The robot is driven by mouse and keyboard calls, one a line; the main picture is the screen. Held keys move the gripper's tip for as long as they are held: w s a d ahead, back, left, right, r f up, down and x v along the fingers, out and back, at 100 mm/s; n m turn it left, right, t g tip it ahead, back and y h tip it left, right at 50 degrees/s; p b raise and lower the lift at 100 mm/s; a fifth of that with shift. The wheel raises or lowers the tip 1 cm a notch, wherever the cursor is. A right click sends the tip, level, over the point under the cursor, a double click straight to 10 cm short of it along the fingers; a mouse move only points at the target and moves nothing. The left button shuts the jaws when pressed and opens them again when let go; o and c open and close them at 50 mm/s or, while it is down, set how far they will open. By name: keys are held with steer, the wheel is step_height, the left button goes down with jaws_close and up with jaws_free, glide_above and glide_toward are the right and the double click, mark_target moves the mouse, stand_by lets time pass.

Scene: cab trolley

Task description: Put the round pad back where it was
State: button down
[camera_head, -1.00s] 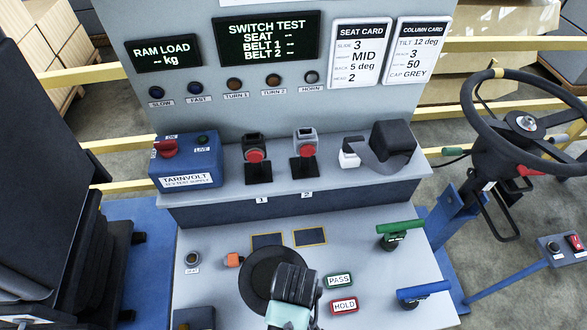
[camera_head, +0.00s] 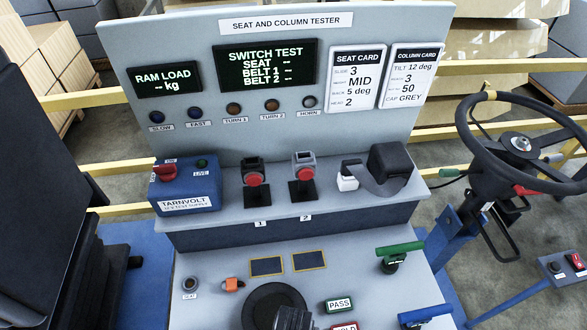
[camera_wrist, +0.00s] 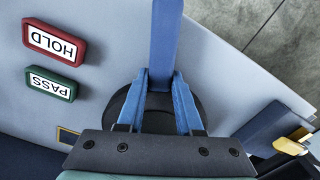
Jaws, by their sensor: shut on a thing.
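The round pad (camera_head: 262,306) is a wide black disc low over the grey bench top, left of the PASS and HOLD tags. In the wrist view the pad (camera_wrist: 207,108) shows behind my fingers. My gripper (camera_wrist: 160,78) has blue fingers closed about the near end of a flat blue bar (camera_wrist: 165,35), which crosses the disc and seems to be its handle. In the head view my gripper (camera_head: 293,318) is cut by the bottom edge and covers part of the pad. I cannot tell whether the pad touches the bench.
The PASS tag (camera_head: 339,305) and HOLD tag (camera_wrist: 55,43) lie beside the pad. A raised shelf (camera_head: 300,215) stands behind.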

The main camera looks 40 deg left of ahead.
steer(key=c, duration=0.6)
jaws_free()
steer(key=shift+f, duration=0.1)
steer(key=shift+o, duration=0.2)
step_height(320, 180, up, 12)
